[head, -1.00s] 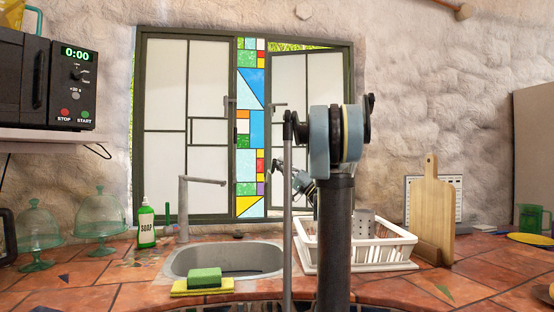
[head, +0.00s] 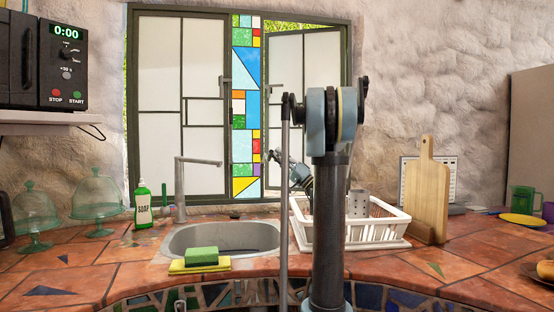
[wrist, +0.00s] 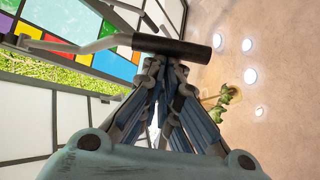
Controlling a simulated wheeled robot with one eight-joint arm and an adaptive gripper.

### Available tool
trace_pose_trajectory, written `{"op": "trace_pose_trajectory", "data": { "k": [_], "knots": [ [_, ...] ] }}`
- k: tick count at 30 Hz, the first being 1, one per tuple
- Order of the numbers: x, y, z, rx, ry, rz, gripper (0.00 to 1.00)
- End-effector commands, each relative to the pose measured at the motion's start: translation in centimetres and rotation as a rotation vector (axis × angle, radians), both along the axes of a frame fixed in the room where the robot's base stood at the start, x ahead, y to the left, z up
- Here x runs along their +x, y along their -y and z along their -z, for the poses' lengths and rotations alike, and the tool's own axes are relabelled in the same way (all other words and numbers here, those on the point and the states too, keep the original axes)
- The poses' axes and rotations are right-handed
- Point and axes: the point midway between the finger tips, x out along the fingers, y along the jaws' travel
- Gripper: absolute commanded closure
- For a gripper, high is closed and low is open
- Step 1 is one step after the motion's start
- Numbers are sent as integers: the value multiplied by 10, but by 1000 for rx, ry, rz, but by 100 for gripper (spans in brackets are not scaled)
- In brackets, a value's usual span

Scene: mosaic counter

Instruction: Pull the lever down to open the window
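The window (head: 180,110) has pale panes in a dark green frame, with a stained-glass strip in the middle. Its right pane (head: 311,80) stands ajar, with green showing above it. In the head view, my gripper (head: 268,157) is low before the strip, partly hidden by my arm. In the wrist view, a lever with a grey bent arm and a black grip (wrist: 180,47) crosses just beyond my fingertips (wrist: 165,68). The fingers lean together and look shut, with nothing seen between them. I cannot tell whether they touch the grip.
Below the window are a tap (head: 181,185), a sink (head: 225,237), a sponge (head: 201,256) and a soap bottle (head: 143,205). A white dish rack (head: 375,232) and a wooden board (head: 433,195) stand on the right. Glass domes (head: 96,203) stand on the left, below a microwave (head: 62,60).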

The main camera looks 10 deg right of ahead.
Motion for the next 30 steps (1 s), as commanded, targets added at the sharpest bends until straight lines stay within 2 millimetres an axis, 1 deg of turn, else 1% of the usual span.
{"op": "trace_pose_trajectory", "data": {
  "k": [1, 3, 8, 21, 25, 30],
  "knots": [
    [-5, -6, 4, -12, 1, -11, 100],
    [-5, -6, 3, -12, 2, -12, 100],
    [-5, -6, -8, -11, 2, -12, 100],
    [-1, 0, -77, -2, 0, -3, 100],
    [0, 1, -90, 0, -1, -1, 100],
    [1, 1, -98, 0, -1, -1, 100]
  ]
}}
